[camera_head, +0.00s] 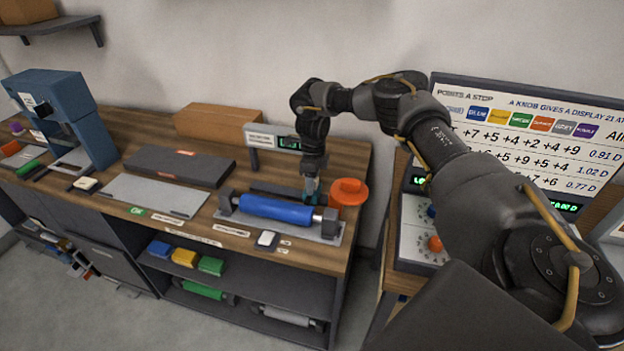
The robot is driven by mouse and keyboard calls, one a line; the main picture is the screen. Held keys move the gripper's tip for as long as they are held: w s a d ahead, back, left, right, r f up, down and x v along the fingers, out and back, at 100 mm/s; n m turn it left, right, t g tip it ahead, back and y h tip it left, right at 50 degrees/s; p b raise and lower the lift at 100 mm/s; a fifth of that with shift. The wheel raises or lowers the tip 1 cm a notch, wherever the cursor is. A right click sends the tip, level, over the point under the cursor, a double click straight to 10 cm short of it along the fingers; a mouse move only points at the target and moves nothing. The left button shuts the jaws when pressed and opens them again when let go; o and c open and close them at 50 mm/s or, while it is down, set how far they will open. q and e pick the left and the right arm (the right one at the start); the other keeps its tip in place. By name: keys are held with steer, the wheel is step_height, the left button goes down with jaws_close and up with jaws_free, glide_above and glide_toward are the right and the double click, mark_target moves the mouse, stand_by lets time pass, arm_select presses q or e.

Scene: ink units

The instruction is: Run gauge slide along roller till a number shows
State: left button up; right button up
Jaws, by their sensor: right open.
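A blue roller (272,209) lies between dark end blocks on a grey base plate (262,226) near the bench's right end. A dark bar (275,190) runs just behind the roller. I cannot make out the gauge slide clearly; my gripper may hide it. My right gripper (311,191) points down at the right end of the roller, its jaws open. I cannot tell whether it touches anything. A small display (288,143) behind the roller shows green marks too small to read. My left gripper is not in view.
An orange round part (348,190) stands close right of my right gripper. A light plate (155,194), a dark slab (180,167) and a blue press (62,108) stand left. A console (420,232) with knobs and a board of numbers (535,140) are right.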

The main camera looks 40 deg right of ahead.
steer(key=shift+c, duration=1)
jaws_close()
steer(key=shift+s+d+r+p, duration=0.15)
steer(key=shift+s+d+p, duration=0.35)
steer(key=shift+s+p, duration=0.25)
steer(key=shift+s+d, duration=0.2)
steer(key=shift+s, duration=0.1)
steer(key=shift+f, duration=0.25)
steer(key=shift+o, duration=1)
jaws_free()
steer(key=shift+s+r, duration=0.1)
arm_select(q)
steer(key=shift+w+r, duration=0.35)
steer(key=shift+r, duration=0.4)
